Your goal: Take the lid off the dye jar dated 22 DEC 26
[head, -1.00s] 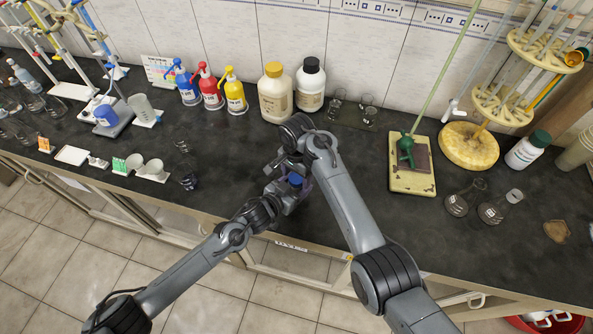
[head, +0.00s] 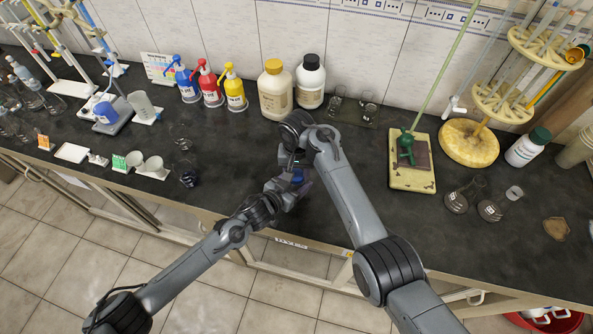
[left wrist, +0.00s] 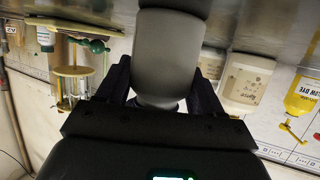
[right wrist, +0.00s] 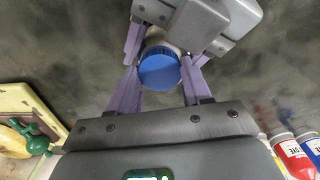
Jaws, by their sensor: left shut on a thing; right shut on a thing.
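A jar with a blue lid (head: 297,177) is held between my two grippers over the front part of the bench. My right gripper (right wrist: 162,75) is shut on the blue lid, which shows between its purple fingers in the right wrist view. My left gripper (head: 285,192) is shut on the jar body, mostly hidden by the grippers. In the left wrist view, a rounded grey shape fills the space between the dark fingers of my left gripper (left wrist: 160,95). I cannot tell whether the lid is still seated. No date is legible.
Small glassware with dark blue contents (head: 188,178) stands left of my grippers. Blue, red and yellow pump bottles (head: 210,92), and two large white bottles (head: 275,92), stand along the back. A stand with a green clamp (head: 412,170) is to the right. The bench's front edge is close.

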